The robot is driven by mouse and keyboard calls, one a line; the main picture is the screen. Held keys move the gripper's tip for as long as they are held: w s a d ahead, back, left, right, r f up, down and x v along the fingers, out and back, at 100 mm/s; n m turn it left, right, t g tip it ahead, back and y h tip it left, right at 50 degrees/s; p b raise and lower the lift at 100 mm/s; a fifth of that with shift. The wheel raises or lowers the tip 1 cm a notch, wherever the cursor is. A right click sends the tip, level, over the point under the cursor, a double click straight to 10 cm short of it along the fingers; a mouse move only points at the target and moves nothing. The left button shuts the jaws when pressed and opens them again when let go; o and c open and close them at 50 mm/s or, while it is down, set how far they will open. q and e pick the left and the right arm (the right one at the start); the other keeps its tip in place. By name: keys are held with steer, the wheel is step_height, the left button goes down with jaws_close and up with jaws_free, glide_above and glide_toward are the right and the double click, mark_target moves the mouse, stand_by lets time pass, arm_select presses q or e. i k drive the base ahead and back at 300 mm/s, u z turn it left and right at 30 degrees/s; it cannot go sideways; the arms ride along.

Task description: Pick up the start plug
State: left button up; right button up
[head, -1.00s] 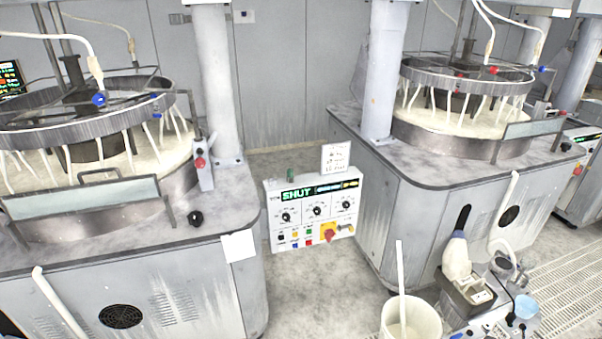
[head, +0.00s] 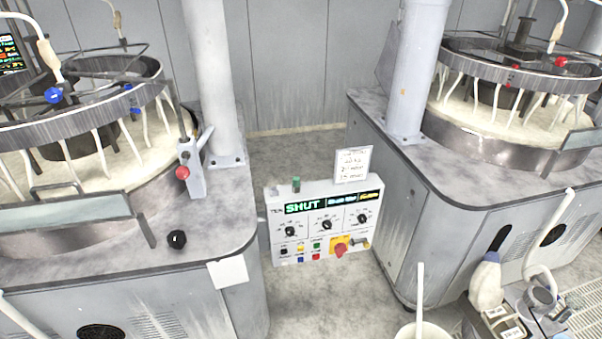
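No thing in view is clearly marked as the start plug. A small green upright piece (head: 296,184) stands on the top left of the white control box (head: 288,228) between the two machines; I cannot tell for sure if it is the plug. The box has a lit display (head: 304,207) reading "SHUT", three black dials, small coloured buttons and a red knob (head: 340,250) on a yellow plate. A brass-coloured piece (head: 361,243) sits to the right of the knob. Neither of my grippers is in view.
A bucket (head: 423,332) with a pale stick is at the bottom, beside a cluttered cart (head: 497,325). Bare floor (head: 310,300) lies before the box.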

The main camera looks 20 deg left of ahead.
mark_target(296, 179)
steer(key=u, duration=0.45)
steer(key=i, duration=0.85)
steer(key=u, duration=0.7)
